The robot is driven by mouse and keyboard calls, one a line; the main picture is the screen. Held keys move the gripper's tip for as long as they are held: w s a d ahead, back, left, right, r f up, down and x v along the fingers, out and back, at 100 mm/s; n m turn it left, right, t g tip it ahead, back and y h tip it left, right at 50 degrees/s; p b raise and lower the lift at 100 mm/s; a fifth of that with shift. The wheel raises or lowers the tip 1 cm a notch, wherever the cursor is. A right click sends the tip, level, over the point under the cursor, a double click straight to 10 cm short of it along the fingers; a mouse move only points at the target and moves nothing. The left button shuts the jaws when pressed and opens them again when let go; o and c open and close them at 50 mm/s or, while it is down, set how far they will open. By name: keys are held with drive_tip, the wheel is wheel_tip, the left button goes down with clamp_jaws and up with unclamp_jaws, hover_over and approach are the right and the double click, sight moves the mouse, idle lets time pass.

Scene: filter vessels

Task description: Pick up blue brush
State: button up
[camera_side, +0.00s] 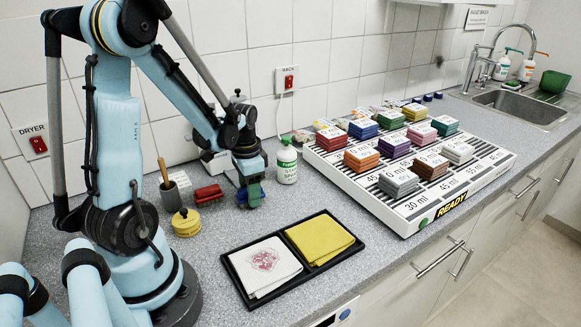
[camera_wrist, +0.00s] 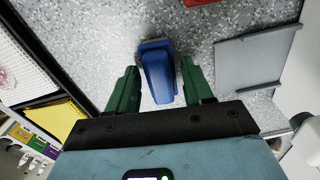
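The blue brush (camera_wrist: 158,75) lies on the speckled counter in the wrist view, between the two green fingers of my gripper (camera_wrist: 160,80). A narrow gap shows on each side of it, so the fingers are open around or just above it; the exact height is hard to tell. In the side view my gripper (camera_side: 250,194) points down close to the counter, between the red brush and the green-capped bottle. There the fingers and wrist mostly hide the blue brush.
A red brush (camera_side: 208,193), a yellow tin (camera_side: 186,223) and a grey cup (camera_side: 171,197) stand left of my gripper. A bottle (camera_side: 286,164) is close on the right. A black tray (camera_side: 232,268) with white and yellow cloths lies in front, and a white rack (camera_side: 380,205) further right.

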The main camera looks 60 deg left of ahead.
drive_tip(key=c, duration=0.8)
drive_tip(key=shift+r, duration=0.15)
drive_tip(key=shift+r, duration=0.6)
wheel_tip(320, 180, up, 2)
drive_tip(key=shift+r, duration=0.25)
drive_tip(key=d+r, duration=0.2)
drive_tip(key=d, duration=0.2)
drive_tip(key=d+r, duration=0.2)
drive_tip(key=d, duration=0.1)
drive_tip(key=d+r, duration=0.3)
drive_tip(key=d, duration=0.1)
drive_tip(key=shift+w+d, duration=0.2)
drive_tip(key=shift+d, duration=0.15)
